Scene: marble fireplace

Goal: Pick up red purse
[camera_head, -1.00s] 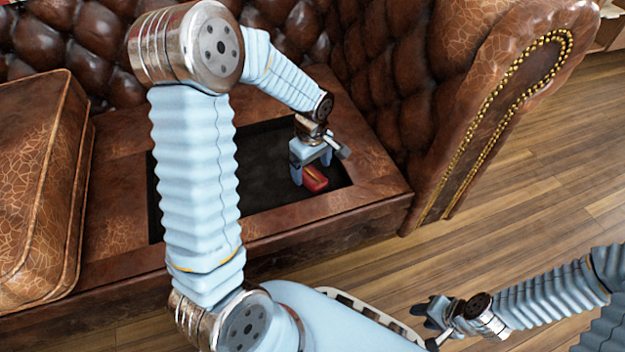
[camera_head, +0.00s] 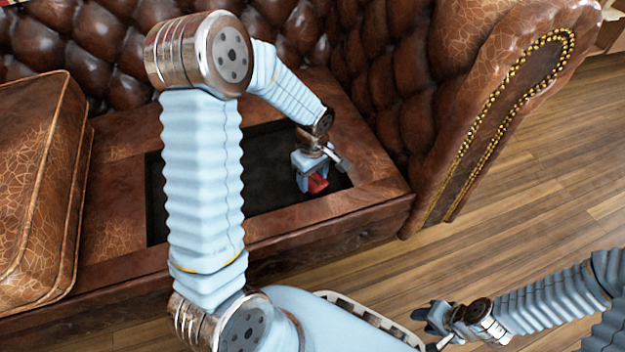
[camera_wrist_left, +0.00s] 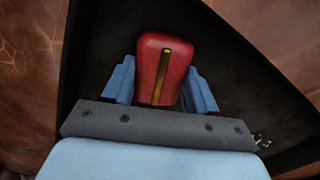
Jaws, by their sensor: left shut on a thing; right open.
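The red purse (camera_head: 318,183) lies in the dark recess of the brown leather sofa seat, near its right end. My left gripper (camera_head: 312,184) reaches down into the recess and is shut on the purse. In the left wrist view the purse (camera_wrist_left: 165,68) sits between the two blue fingers (camera_wrist_left: 160,88), with a gold strip along its top. Its lower part is hidden in the head view by the gripper. My right gripper (camera_head: 432,325) is open and empty, low over the wooden floor at the right, away from the sofa.
The recess (camera_head: 265,165) has a dark floor and a raised leather rim (camera_head: 280,230) around it. A thick cushion (camera_head: 40,190) stands to the left. The tufted backrest (camera_head: 85,55) and the sofa's armrest (camera_head: 510,95) close in the back and right. Wooden floor (camera_head: 530,200) is clear at the right.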

